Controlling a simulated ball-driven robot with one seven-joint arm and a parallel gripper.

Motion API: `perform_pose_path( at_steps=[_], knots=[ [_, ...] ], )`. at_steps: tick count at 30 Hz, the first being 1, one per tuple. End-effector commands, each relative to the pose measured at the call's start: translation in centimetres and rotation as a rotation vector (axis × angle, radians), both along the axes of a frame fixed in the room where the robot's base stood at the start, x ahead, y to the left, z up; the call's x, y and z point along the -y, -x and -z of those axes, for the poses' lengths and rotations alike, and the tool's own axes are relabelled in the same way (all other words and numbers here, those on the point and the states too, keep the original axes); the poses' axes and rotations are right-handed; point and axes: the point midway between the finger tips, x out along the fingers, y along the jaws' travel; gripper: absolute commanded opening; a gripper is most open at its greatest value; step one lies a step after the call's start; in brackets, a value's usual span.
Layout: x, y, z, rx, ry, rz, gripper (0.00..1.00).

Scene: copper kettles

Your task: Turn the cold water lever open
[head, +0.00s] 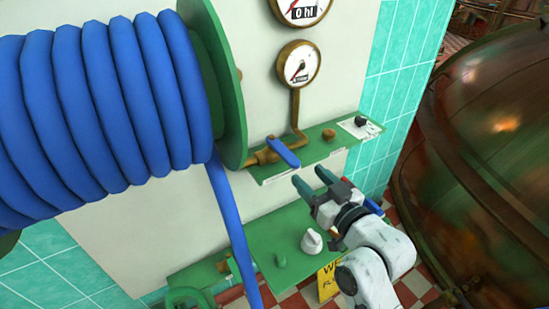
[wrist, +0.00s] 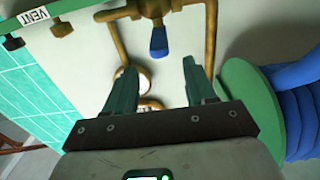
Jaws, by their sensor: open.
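The cold water lever is a blue handle (head: 284,152) on a brass valve (head: 262,156), beside the green shelf on the wall. It slants down to the right in the head view. Nothing hides the lever.
A large blue hose reel (head: 110,105) with a green flange (head: 222,80) stands close left of the valve. Brass pipe (head: 295,110) rises to a gauge (head: 299,64). A lower green shelf (head: 262,248) holds a white knob (head: 312,241). A copper kettle (head: 490,150) fills the right.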

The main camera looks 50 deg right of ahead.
Motion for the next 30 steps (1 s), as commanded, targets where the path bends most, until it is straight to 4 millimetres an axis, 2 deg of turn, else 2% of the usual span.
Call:
perform_pose_path(
  at_steps=[9,15,21,29,30],
  knots=[
    [1.6,-5.4,-0.3,0.0,0.001,0.0,0.55],
    [2.3,-8.1,-0.2,0.0,0.0,-0.001,0.55],
    [2.6,-9.2,-0.1,-0.001,0.0,-0.001,0.55],
    [2.6,-9.3,0.0,-0.002,-0.001,-0.001,0.55],
    [2.6,-9.3,0.0,-0.002,-0.001,-0.001,0.52]
  ],
)
